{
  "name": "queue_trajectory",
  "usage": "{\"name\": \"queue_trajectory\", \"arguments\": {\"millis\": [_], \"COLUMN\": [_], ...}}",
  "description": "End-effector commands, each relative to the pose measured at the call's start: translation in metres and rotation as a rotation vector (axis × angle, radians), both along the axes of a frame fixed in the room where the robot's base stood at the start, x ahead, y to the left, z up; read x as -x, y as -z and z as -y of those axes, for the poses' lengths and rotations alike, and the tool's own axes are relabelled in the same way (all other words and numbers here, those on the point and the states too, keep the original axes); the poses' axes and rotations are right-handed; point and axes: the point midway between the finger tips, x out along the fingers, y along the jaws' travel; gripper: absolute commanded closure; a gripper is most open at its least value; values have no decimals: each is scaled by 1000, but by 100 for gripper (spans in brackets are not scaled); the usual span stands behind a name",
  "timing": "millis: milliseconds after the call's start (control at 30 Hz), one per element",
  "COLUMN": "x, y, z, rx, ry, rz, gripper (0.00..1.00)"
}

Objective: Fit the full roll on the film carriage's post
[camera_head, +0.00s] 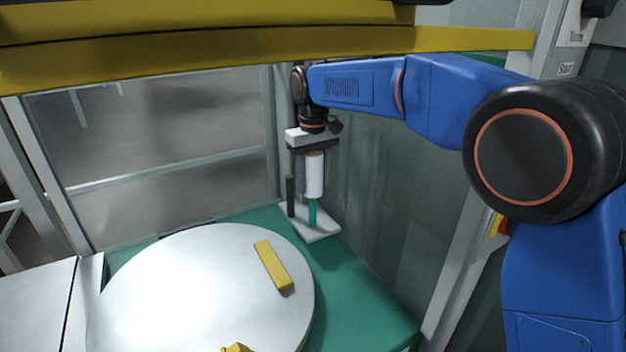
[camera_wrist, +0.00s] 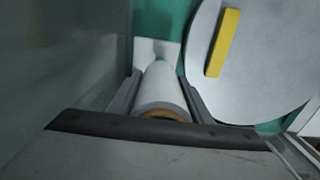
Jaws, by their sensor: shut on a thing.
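The white film roll (camera_head: 314,172) is upright in my gripper (camera_head: 313,180), which is shut on it. In the wrist view the roll (camera_wrist: 163,88) lies between the two grey fingers, its brown core end facing the camera. The film carriage's teal post (camera_head: 312,212) stands on a pale base plate (camera_head: 322,232), directly below the roll in the head view. The post's visible part meets the roll's lower end; I cannot tell whether its tip is inside the core. The plate (camera_wrist: 145,50) also shows in the wrist view, beyond the roll.
A dark upright (camera_head: 290,196) stands left of the post. A round silver turntable (camera_head: 200,290) with a yellow bar (camera_head: 272,265) lies to the left on the green deck (camera_head: 365,300). A clear panel is close on the right. A yellow beam (camera_head: 240,48) crosses above.

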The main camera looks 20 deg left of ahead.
Motion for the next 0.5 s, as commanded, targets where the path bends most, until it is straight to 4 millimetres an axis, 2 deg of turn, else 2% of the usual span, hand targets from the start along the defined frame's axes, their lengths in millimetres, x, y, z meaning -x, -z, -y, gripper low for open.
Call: {"name": "queue_trajectory", "arguments": {"millis": [500], "x": [0], "y": [4], "z": [0], "rx": [-1], "ry": [0], "rz": [1], "gripper": [73]}}
